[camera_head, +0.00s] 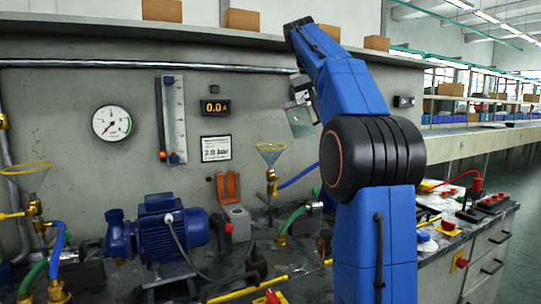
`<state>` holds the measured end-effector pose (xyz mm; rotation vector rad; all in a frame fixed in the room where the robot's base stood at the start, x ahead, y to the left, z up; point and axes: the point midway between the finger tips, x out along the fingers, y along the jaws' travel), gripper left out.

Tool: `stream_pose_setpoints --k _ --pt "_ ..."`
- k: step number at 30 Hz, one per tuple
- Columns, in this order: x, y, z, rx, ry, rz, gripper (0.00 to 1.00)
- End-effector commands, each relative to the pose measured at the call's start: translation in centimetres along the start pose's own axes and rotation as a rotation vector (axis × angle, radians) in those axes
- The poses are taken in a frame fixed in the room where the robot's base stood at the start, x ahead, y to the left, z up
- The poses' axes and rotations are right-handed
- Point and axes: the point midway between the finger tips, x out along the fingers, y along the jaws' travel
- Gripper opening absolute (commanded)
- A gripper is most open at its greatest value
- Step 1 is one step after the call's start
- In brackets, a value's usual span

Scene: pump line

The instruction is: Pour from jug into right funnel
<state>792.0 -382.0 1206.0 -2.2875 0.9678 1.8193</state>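The right funnel (269,150) is a clear cone on a brass valve, standing at the middle of the bench in front of the grey wall. The jug (301,124) is a pale see-through vessel, held in the air a little above and to the right of this funnel. It looks slightly tilted, and its spout and contents are too small to make out. My gripper (300,94) is at the jug's upper part and appears shut on it; the fingers are small and partly hidden by my blue arm. Another funnel (27,176) stands at the far left.
A blue pump (172,225) stands on the bench at left centre. Boxes stand on the shelf above. Hoses and a yellow pipe (262,287) cross the bench.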

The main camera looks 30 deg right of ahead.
Motion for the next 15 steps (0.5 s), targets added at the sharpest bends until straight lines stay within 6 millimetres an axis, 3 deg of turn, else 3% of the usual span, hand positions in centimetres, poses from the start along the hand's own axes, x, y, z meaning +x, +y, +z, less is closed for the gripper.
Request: stream_pose_setpoints --k 15 --pt "-0.02 0.12 0.06 0.125 0.067 -0.293 0.00"
